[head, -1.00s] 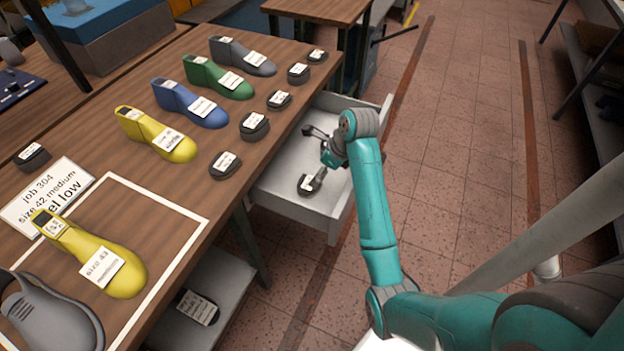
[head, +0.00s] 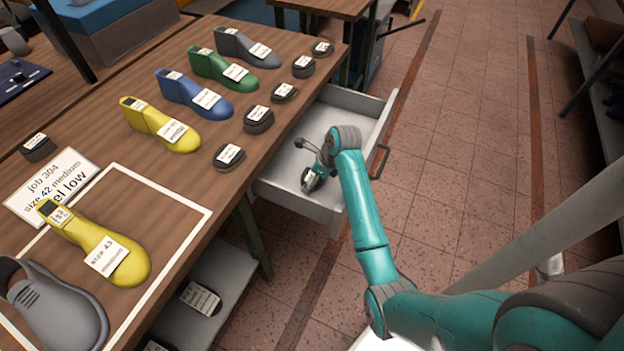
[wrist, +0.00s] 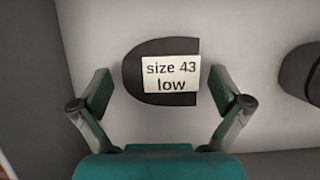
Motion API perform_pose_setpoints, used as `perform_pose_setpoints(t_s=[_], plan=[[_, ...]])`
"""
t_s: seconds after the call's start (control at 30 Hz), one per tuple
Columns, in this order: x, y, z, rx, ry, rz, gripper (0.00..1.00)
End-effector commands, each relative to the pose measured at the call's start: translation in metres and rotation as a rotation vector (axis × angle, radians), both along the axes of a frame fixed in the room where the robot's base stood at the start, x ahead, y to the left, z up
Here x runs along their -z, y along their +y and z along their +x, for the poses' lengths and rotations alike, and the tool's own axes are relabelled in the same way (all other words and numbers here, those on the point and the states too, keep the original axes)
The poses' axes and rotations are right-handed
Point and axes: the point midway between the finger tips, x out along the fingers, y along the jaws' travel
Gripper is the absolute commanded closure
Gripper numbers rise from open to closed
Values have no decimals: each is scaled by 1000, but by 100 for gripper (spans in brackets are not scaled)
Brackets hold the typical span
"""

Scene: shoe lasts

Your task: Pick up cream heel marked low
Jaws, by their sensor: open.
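A dark grey heel (wrist: 165,72) with a white label reading "size 43 low" lies on the pale drawer floor in the wrist view. It looks dark, not cream. My gripper (wrist: 160,92) is open, with one finger on each side of the heel's lower part and a gap on both sides. In the head view my gripper (head: 312,178) is low inside the open drawer (head: 325,212), largely hiding that heel.
Another dark piece (wrist: 304,72) lies to the right in the drawer. Drawer walls stand close around my gripper. On the bench are several dark heels (head: 228,157), coloured lasts including a yellow one (head: 150,122), and a job card (head: 50,185) reading "size 42 medium", partly covered.

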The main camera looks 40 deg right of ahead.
Motion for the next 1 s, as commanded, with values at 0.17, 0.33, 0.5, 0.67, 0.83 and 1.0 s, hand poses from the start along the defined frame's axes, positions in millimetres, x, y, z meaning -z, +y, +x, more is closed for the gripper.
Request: perform_pose_setpoints(t_s=[0.17, 0.33, 0.5, 0.67, 0.83, 1.0], plan=[[0, 0, 0, 0, 0, 0, 7], [0, 0, 0, 0, 0, 0, 50], [0, 0, 0, 0, 0, 0, 56], [-2, 0, 0, 0, 0, 0, 56], [-21, -1, 1, 0, -4, -2, 56], [-54, -1, 1, 0, -4, -3, 56]])
